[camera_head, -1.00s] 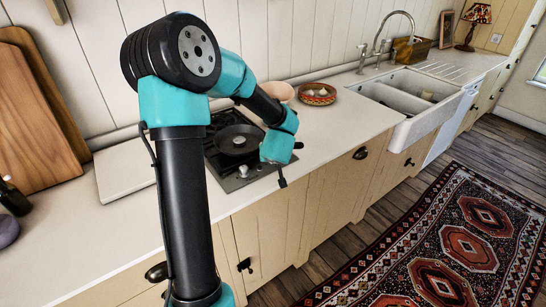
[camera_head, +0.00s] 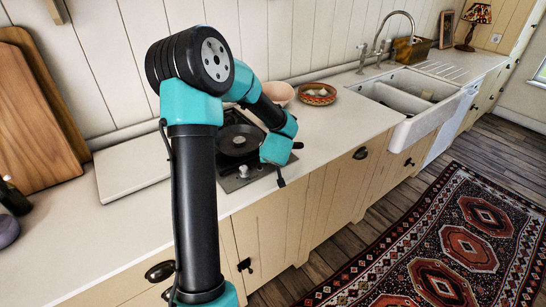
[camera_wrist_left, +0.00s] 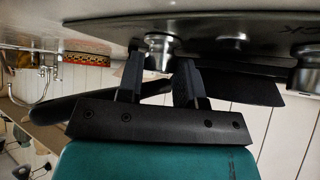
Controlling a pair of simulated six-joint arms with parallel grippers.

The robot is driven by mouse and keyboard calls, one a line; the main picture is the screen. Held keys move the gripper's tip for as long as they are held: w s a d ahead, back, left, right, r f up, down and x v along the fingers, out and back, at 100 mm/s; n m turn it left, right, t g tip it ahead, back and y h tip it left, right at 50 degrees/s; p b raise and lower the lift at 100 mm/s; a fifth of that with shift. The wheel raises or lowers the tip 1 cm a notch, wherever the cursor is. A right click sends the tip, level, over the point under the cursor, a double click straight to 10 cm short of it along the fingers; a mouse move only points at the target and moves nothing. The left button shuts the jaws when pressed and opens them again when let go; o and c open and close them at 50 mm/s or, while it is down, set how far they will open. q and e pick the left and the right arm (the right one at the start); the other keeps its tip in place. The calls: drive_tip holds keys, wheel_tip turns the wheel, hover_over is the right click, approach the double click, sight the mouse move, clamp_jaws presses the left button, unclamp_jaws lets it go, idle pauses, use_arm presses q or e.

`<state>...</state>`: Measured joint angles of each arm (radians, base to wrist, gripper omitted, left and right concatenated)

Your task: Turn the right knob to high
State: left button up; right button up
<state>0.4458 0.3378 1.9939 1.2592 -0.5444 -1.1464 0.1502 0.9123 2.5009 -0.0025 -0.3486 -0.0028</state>
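The stove (camera_head: 232,184) is set in the counter, with small silver knobs (camera_head: 244,171) on its front strip. My left arm's wrist hangs over the front right of the stove, and its fingers cannot be made out in the head view. In the left wrist view, my left gripper (camera_wrist_left: 160,62) has its two dark fingers apart, with a silver knob (camera_wrist_left: 158,48) at the gap between their tips. Contact cannot be told. My right gripper is not in view.
A dark pan (camera_head: 238,141) sits on the stove. A patterned bowl (camera_head: 317,94) stands on the counter behind it, to the right. A sink (camera_head: 412,104) lies further right. Clear counter lies between stove and sink.

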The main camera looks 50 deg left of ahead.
use_arm(q)
drive_tip(key=c, duration=0.4)
drive_tip(key=shift+o, duration=0.2)
drive_tip(key=shift+w+d+n+g+y, duration=0.1)
drive_tip(key=shift+n+g+y, duration=0.35)
drive_tip(key=shift+n, duration=0.35)
drive_tip(key=o, duration=0.9)
drive_tip(key=v, duration=1.7)
drive_tip(key=shift+r, duration=0.25)
